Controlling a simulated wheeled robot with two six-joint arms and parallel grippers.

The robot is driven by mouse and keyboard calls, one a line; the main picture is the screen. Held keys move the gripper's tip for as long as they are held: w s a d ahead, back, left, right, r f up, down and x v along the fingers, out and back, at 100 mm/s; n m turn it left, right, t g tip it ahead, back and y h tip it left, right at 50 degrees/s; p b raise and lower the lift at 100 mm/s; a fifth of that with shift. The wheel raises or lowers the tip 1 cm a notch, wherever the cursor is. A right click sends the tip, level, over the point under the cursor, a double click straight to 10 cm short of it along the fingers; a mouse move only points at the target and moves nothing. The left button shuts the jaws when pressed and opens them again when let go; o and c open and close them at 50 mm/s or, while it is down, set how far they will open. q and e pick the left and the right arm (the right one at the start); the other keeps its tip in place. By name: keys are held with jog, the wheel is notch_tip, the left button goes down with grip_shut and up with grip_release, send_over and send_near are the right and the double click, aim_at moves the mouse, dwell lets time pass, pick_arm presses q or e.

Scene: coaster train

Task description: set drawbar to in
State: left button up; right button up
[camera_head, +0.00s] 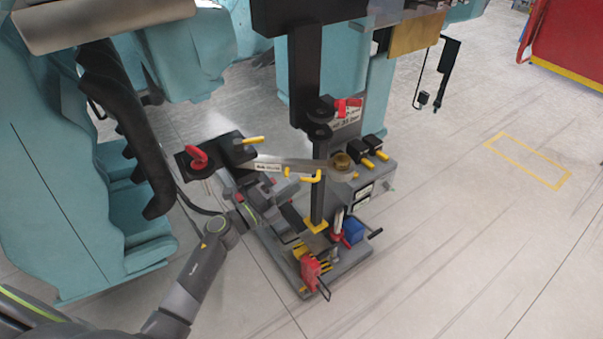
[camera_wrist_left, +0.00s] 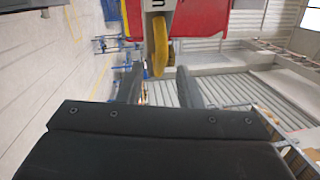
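A long grey metal bar (camera_head: 275,164) with a white label, which looks like the drawbar, runs from a black block at left to a brass knob (camera_head: 342,160) in the head view. A yellow hooked handle (camera_head: 306,177) hangs at its lower side. My left gripper (camera_head: 287,186) is just left of and below this handle, partly lost among dark parts. In the left wrist view its two dark fingers (camera_wrist_left: 157,86) stand apart, with a yellow handle (camera_wrist_left: 160,47) at the gap between their tips. I cannot tell whether they touch it. My right gripper is not in view.
A red hook (camera_head: 197,158) and another yellow handle (camera_head: 253,140) are at left. Below are a blue block (camera_head: 353,230) and a red piece (camera_head: 311,271). Teal seats (camera_head: 70,190) crowd the left. Floor at right is clear.

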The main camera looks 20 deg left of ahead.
aim_at(302, 180)
pick_arm(q)
jog(key=shift+x, duration=1.9)
grip_shut()
